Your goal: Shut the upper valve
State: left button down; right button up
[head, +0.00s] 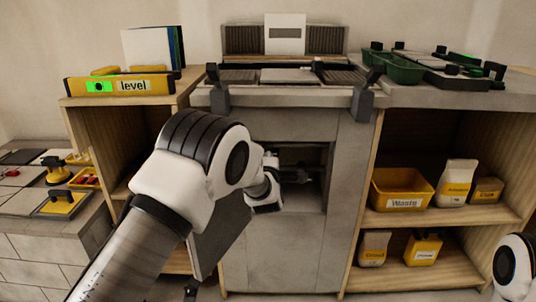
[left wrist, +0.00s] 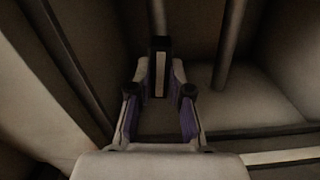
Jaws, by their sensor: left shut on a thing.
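My left arm reaches into an open compartment (head: 305,155) in the grey centre cabinet. My left gripper (head: 296,175) is inside it, small and dark in the head view. In the left wrist view the gripper (left wrist: 160,88) is shut on a dark valve handle (left wrist: 160,43) with a pale strip, which stands between its fingers. A vertical pipe (left wrist: 158,14) rises behind the handle, and another pipe (left wrist: 231,45) stands to the right. I cannot tell from these views whether this is the upper valve, or how far it is turned. My right gripper is out of view.
A grey door (head: 220,243) hangs open at the compartment's lower left, close to my left arm. Wooden shelves at the right hold a yellow "Waste" bin (head: 402,190) and several bags. A yellow level (head: 120,86) lies on the left cabinet. Dark compartment walls flank the gripper closely.

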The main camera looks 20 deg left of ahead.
pick_arm(q)
jog(key=shift+m+p, duration=4.6)
jog(key=shift+m, duration=3.1)
jog(key=shift+f, duration=0.1)
jog(key=c, duration=1.1)
grip_release()
jog(key=shift+s, duration=0.1)
jog(key=v, duration=1.2)
